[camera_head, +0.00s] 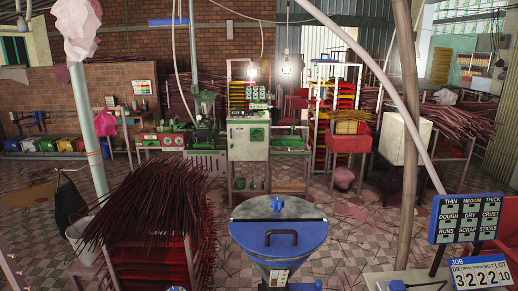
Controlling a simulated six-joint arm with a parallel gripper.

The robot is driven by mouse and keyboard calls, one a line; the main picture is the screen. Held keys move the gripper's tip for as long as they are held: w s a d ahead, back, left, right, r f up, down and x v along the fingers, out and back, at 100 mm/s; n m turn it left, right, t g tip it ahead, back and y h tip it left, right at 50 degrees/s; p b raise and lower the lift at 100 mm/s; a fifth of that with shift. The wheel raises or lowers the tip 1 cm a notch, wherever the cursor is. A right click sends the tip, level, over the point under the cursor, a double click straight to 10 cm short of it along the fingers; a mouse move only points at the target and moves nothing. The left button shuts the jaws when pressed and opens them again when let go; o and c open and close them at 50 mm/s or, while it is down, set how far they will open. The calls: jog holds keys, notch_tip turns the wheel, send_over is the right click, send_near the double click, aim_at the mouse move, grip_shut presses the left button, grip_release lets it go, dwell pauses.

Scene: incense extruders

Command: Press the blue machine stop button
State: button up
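A blue machine (258,244) stands at the bottom centre, with a round blue hopper top, a grey rear half and a dark handle on its lid. A small pale label or panel (278,277) shows on its front, cut close to the bottom edge. I cannot make out a stop button on it; its lower front is out of the frame. My gripper is not in view, so its place relative to the machine and its opening cannot be told.
A rack heaped with dark red sticks (150,215) stands left of the machine. A blue sign board (466,219) and a job number plate (480,274) stand at lower right. A post (406,200) rises right of the machine. Tiled floor (350,240) shows between. A green-and-white machine (248,135) stands behind.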

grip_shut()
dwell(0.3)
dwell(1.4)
